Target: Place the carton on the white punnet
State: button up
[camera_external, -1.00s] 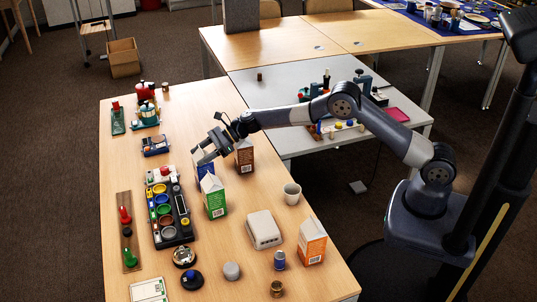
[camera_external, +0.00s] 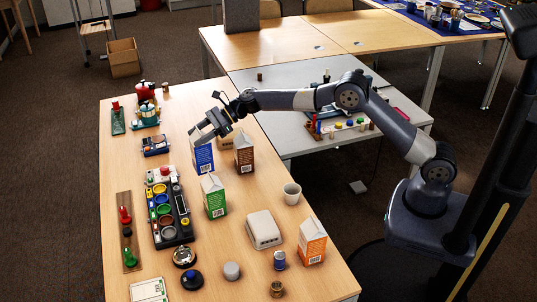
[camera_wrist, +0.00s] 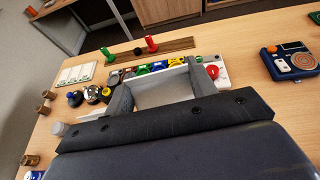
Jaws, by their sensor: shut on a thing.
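My gripper (camera_external: 207,133) is shut on the top of a blue and white carton (camera_external: 203,157), which hangs upright, seemingly a little above the table. In the wrist view, a pale panel of the carton (camera_wrist: 165,92) shows between the two grey fingers. The white punnet (camera_external: 263,230) is a low, pale box shape on the table, to the right of and nearer the camera than the held carton. The punnet does not show clearly in the wrist view.
A green carton (camera_external: 213,197) and a brown carton (camera_external: 244,153) stand close to the held one. A white cup (camera_external: 292,193) and an orange carton (camera_external: 311,241) stand near the punnet. A tray of coloured pots (camera_external: 169,212) lies left. A tan item (camera_external: 228,139) is partly hidden behind.

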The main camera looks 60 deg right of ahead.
notch_tip(320, 180, up, 12)
jog(key=s+a+n+g+y, duration=0.2)
jog(key=s+a+n+g, duration=0.3)
jog(key=s, duration=0.9)
jog(key=s+a+n+g+y, duration=0.1)
jog(key=s+a+n+g, duration=0.4)
jog(key=s, duration=0.9)
notch_tip(320, 180, down, 15)
jog(key=a+m+t, duration=0.1)
jog(key=m, duration=0.1)
jog(key=shift+s+a+p, duration=0.15)
jog(key=shift+p, duration=0.15)
jog(key=shift+f+b, duration=0.25)
jog(key=shift+b, duration=0.05)
jog(key=o, duration=1.4)
jog(key=shift+r, duration=0.1)
jog(key=shift+r, duration=0.1)
